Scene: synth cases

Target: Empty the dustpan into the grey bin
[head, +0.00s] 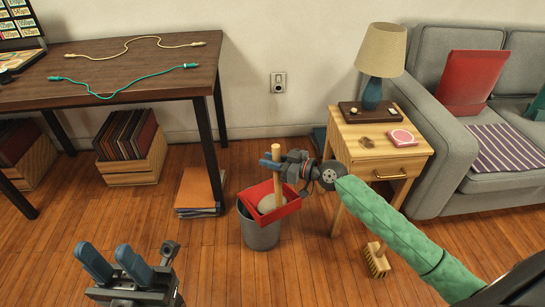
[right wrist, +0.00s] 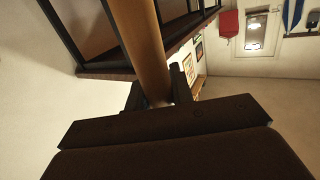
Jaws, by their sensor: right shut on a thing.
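The red dustpan (head: 290,208) has an upright wooden handle (head: 277,158) and holds a greyish pile (head: 268,204). It is above the mouth of the grey bin (head: 262,238) and hides part of its rim. My right gripper (head: 275,167) is shut on the handle. In the right wrist view the handle (right wrist: 139,42) runs up from between the fingers; the pan is not recognisable there. My left gripper (head: 106,258) is open and empty at the lower left, well away from the bin. The inside of the bin is mostly hidden.
A dark table (head: 130,75) with cables stands at the left, a crate (head: 135,165) and stacked folders (head: 200,190) below it. A wooden side table (head: 400,160) with a lamp (head: 380,60) is right of the bin. A brush (head: 377,262) is on the floor.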

